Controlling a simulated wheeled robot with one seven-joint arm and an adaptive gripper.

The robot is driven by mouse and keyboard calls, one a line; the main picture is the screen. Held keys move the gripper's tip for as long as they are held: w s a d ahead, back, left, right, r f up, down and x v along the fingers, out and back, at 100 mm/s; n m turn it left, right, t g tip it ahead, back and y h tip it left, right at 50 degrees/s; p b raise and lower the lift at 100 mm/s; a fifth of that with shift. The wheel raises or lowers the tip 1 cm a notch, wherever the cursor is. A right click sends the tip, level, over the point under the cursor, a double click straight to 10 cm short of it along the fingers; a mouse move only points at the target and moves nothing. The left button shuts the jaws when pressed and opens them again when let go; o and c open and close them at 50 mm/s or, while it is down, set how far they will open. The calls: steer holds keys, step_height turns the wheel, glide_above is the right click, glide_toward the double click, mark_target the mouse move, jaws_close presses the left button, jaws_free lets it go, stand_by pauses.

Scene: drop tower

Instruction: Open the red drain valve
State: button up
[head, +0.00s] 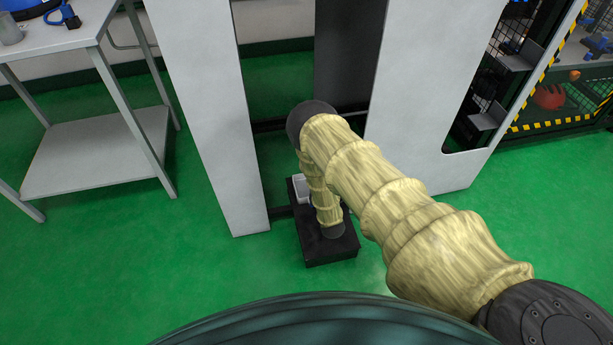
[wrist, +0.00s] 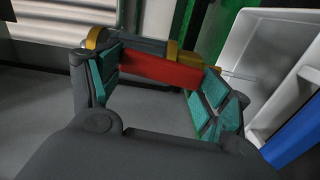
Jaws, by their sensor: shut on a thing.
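The red drain valve handle (wrist: 158,71) is a flat red bar in the wrist view, lying across between the two fingers. My gripper (wrist: 161,82) has teal pads and is shut on the red handle, one finger at each end of it. Yellow-orange parts show near both ends of the handle. In the head view my yellow-sleeved arm reaches down toward a black base between light grey panels. It hides the gripper and the valve there.
A white bin (wrist: 253,62) and a blue part (wrist: 297,143) are close on the right in the wrist view. Tall grey panels (head: 200,110) flank the arm. A grey table (head: 95,165) stands at left. Green floor (head: 100,270) is clear in front.

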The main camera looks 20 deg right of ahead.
steer(key=shift+s+f, duration=0.1)
stand_by(0.3)
steer(key=o, duration=1.5)
steer(key=shift+c, duration=0.2)
steer(key=s+a, duration=0.1)
steer(key=s, duration=1)
steer(key=shift+s+a, duration=0.15)
steer(key=shift+s, duration=0.25)
